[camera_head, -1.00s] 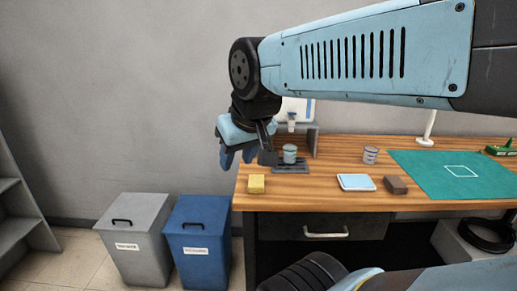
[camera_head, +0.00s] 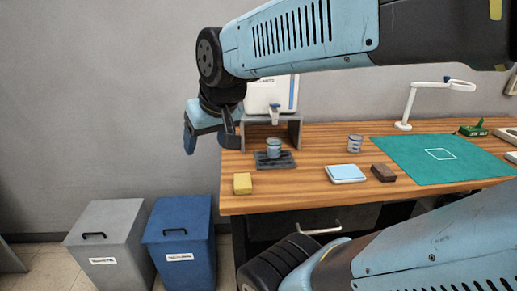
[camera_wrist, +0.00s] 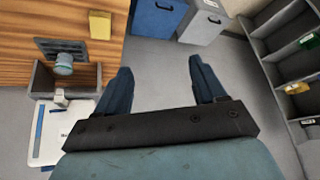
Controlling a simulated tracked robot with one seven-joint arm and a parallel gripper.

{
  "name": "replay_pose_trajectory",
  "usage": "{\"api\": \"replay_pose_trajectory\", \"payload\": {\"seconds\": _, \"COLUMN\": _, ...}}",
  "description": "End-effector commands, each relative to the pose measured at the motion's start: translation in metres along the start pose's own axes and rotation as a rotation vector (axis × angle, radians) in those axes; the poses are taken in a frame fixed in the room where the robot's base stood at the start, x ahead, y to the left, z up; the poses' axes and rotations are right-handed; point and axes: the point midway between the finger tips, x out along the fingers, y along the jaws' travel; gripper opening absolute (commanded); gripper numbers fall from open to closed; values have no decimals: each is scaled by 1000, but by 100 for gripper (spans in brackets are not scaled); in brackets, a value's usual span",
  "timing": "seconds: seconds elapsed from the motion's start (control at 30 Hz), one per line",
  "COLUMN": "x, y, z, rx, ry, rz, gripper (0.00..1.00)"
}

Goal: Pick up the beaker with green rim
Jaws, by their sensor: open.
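A beaker (camera_head: 274,148) with a teal-grey tint stands upright on a dark tray (camera_head: 283,165) under a white dispenser. Its rim colour is too small to be sure of. It also shows in the wrist view (camera_wrist: 64,64), left of my fingers. A second, clearer beaker (camera_head: 354,143) stands further right on the wooden desk; its rim colour is also unclear. My gripper (camera_head: 210,148) is open and empty, in the air left of the tray and apart from both beakers. Its two blue fingers spread wide in the wrist view (camera_wrist: 160,68), with grey floor between them.
The dispenser (camera_head: 271,93) stands behind the tray. A yellow block (camera_head: 242,184), a white-and-blue pad (camera_head: 345,173), a brown block (camera_head: 383,173) and a green mat (camera_head: 440,158) lie on the desk (camera_head: 300,188). Grey (camera_head: 108,240) and blue (camera_head: 179,235) bins stand left. Shelves (camera_wrist: 284,75) show in the wrist view.

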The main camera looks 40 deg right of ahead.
Motion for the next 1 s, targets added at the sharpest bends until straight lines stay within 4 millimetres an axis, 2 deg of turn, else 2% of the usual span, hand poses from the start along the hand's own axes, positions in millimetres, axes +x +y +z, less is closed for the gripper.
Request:
{"api": "replay_pose_trajectory", "payload": {"seconds": 0.03, "x": 13, "y": 3, "z": -10, "rx": 26, "ry": 12, "rz": -7, "gripper": 75}}
{"api": "replay_pose_trajectory", "payload": {"seconds": 0.23, "x": 66, "y": 26, "z": -56, "rx": 155, "ry": 116, "rz": -12, "gripper": 94}}
{"api": "replay_pose_trajectory", "payload": {"seconds": 0.37, "x": 100, "y": 50, "z": -79, "rx": 245, "ry": 186, "rz": 13, "gripper": 95}}
{"api": "replay_pose_trajectory", "payload": {"seconds": 0.5, "x": 135, "y": 83, "z": -97, "rx": 338, "ry": 263, "rz": 67, "gripper": 95}}
{"api": "replay_pose_trajectory", "payload": {"seconds": 0.77, "x": 193, "y": 160, "z": -107, "rx": 486, "ry": 399, "rz": 240, "gripper": 95}}
{"api": "replay_pose_trajectory", "payload": {"seconds": 1.0, "x": 228, "y": 237, "z": -90, "rx": 565, "ry": 513, "rz": 468, "gripper": 95}}
